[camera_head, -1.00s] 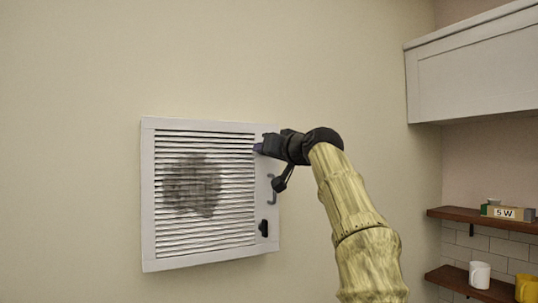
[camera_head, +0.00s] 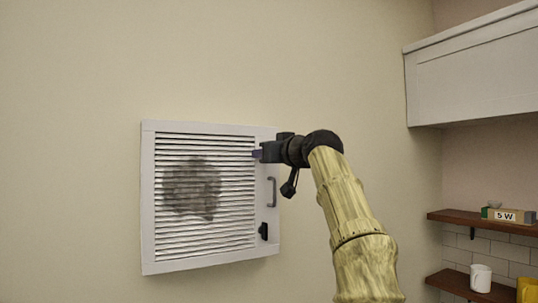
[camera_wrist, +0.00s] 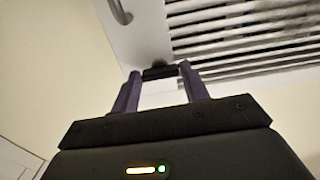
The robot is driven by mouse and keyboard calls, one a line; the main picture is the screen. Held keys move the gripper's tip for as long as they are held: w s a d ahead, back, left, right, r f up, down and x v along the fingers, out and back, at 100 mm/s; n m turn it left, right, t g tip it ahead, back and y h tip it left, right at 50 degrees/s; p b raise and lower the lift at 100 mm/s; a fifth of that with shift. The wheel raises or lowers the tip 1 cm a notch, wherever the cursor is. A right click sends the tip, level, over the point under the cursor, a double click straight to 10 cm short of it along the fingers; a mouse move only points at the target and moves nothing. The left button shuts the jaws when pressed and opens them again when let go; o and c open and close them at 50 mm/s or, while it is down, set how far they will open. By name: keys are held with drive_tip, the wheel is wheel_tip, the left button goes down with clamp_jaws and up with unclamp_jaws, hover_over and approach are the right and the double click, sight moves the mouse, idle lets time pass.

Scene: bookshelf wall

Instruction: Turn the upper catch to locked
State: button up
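A white louvred panel (camera_head: 148,205) is on the wall. My gripper (camera_head: 257,154) is at its upper right, and it covers the upper catch in the head view. In the wrist view the upper catch (camera_wrist: 160,73) is a short dark bar, lying roughly along the slats. It spans the space between the two purple fingertips of my gripper (camera_wrist: 160,70), which appear closed on its ends; the contact itself is too small to see clearly. The lower catch (camera_head: 263,231) is black and stands upright near the panel's lower right corner.
A grey pull handle (camera_head: 272,192) sits between the catches, close below my gripper; it also shows in the wrist view (camera_wrist: 120,10). A white cabinet (camera_head: 470,75) and wooden shelves (camera_head: 455,215) with a white mug (camera_head: 480,278) are at the right. The wall left is clear.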

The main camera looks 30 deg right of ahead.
drive_tip(key=o, duration=0.3)
drive_tip(key=s+b, duration=0.2)
drive_tip(key=s, duration=0.3)
drive_tip(key=s+b, duration=0.3)
drive_tip(key=s, duration=0.3)
drive_tip(key=s+b, duration=0.3)
drive_tip(key=s, duration=0.3)
drive_tip(key=shift+s+d, duration=0.2)
drive_tip(key=shift+d, duration=0.1)
